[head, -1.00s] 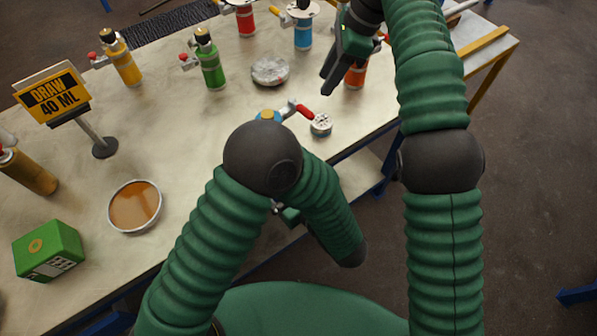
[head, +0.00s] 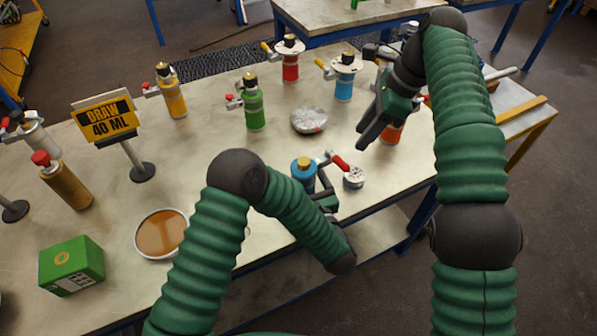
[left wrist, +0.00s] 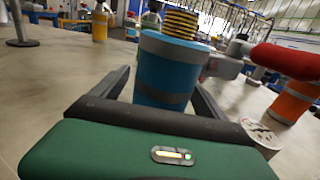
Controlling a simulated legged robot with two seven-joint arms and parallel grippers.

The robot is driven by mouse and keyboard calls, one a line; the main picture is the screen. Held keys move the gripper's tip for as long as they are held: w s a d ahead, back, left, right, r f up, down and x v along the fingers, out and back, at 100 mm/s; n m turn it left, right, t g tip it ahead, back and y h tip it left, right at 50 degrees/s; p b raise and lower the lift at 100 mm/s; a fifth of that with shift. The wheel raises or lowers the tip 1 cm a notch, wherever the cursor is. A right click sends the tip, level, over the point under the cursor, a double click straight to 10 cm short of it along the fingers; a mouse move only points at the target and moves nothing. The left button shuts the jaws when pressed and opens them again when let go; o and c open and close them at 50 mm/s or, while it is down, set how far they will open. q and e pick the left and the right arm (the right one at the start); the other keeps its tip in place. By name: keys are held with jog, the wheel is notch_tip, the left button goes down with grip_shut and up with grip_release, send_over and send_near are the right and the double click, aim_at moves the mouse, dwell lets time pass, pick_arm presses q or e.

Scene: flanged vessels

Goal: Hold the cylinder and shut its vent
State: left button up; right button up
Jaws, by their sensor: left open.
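A blue cylinder (head: 303,170) with a brass-coloured top stands on the workbench, partly behind my left arm. A side valve with a red lever (head: 341,163) sticks out to its right. In the left wrist view the blue cylinder (left wrist: 168,72) stands upright between the two fingers of my left gripper (left wrist: 160,92), which is open around it; the red lever (left wrist: 287,61) is at the right. In the head view my left gripper (head: 322,190) is mostly hidden. My right gripper (head: 368,136) hangs in front of an orange cylinder (head: 391,133), beyond the blue one; its finger gap is unclear.
A small round metal piece (head: 353,178) sits right of the blue cylinder. Green (head: 254,112), yellow (head: 173,97), red and another blue cylinder stand behind. A sign reading "DRAW 40 ML" (head: 107,119), an amber-filled dish (head: 161,236) and a green box (head: 71,265) are at left.

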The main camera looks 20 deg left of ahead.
pick_arm(q)
jog(key=shift+w+a, duration=0.35)
jog(key=shift+w, duration=0.2)
jog(key=shift+c, duration=0.4)
grip_shut()
dwell(0.7)
